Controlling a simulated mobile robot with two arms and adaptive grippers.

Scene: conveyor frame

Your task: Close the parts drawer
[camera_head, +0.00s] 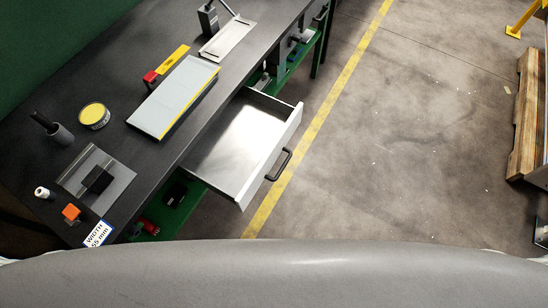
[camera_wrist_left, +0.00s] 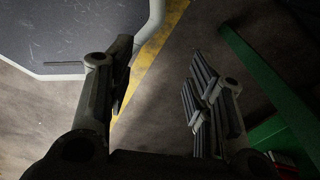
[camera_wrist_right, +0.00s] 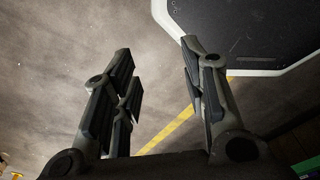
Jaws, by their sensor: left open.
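The parts drawer (camera_head: 232,143) is pulled out from under the dark workbench (camera_head: 150,160) in the head view. Its inside looks empty, and its white front carries a dark bar handle (camera_head: 279,165). Neither gripper shows in the head view. In the left wrist view my left gripper (camera_wrist_left: 158,85) is open and empty, with floor and a yellow line between its fingers. In the right wrist view my right gripper (camera_wrist_right: 160,85) is open and empty over the floor. The drawer cannot be made out in either wrist view.
On the bench are a grey-white flat box (camera_head: 173,97), a round yellow-topped tin (camera_head: 94,115), an orange block (camera_head: 71,212) and other small items. A green lower shelf is under it. A wooden pallet (camera_head: 526,115) stands at the right. The floor beside the drawer is clear.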

